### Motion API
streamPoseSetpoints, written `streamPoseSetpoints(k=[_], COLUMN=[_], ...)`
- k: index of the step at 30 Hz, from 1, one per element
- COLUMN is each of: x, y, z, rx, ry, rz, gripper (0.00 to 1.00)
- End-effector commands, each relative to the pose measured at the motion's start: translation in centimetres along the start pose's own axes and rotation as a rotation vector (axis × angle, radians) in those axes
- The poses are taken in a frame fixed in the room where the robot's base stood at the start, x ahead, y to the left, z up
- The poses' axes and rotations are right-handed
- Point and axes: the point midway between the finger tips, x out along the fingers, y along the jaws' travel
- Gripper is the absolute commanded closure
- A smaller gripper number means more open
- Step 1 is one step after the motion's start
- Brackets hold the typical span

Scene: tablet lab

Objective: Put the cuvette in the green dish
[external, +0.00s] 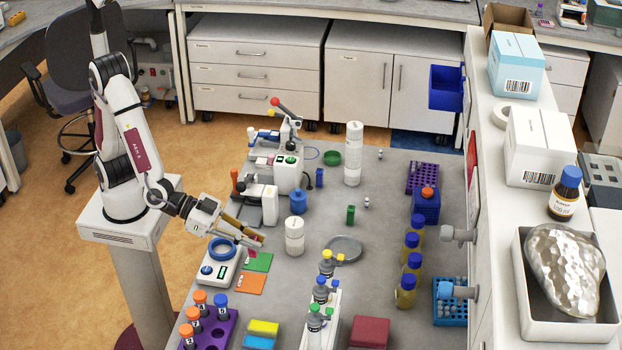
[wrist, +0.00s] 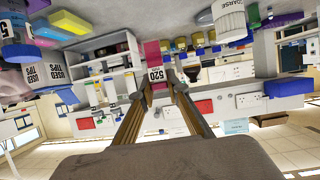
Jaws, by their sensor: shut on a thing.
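My gripper (external: 258,240) is shut on a small magenta cuvette. The cuvette (external: 252,253) hangs below the fingertips, above or close to the green card on the bench; the exact height is hard to tell. In the wrist view the cuvette (wrist: 154,73), marked 520, sits between the fingertips of my gripper (wrist: 158,84). The green dish (external: 332,157) is a small round dish on the far part of the bench, left of the tall white cylinder, and well away from my gripper. I cannot make out the dish in the wrist view.
A scale with a blue ring (external: 222,250) lies left of my gripper. A white jar (external: 294,236), a blue bottle (external: 298,201), a green block (external: 351,215) and a blue block (external: 319,177) stand on the bench. The tall white cylinder (external: 353,153) stands beside the dish.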

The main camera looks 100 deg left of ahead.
Motion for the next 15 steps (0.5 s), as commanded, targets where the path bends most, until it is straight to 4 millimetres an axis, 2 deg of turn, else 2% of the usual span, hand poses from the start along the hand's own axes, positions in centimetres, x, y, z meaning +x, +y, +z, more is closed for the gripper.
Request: streamPoseSetpoints(k=[8, 15], x=[-0.1, -0.9], y=[0.0, 0.0], z=[-0.3, -2.3], rx=[-0.001, -0.003], ry=[0.001, 0.004], rz=[0.0, 0.0], gripper=[1.0, 1.0])
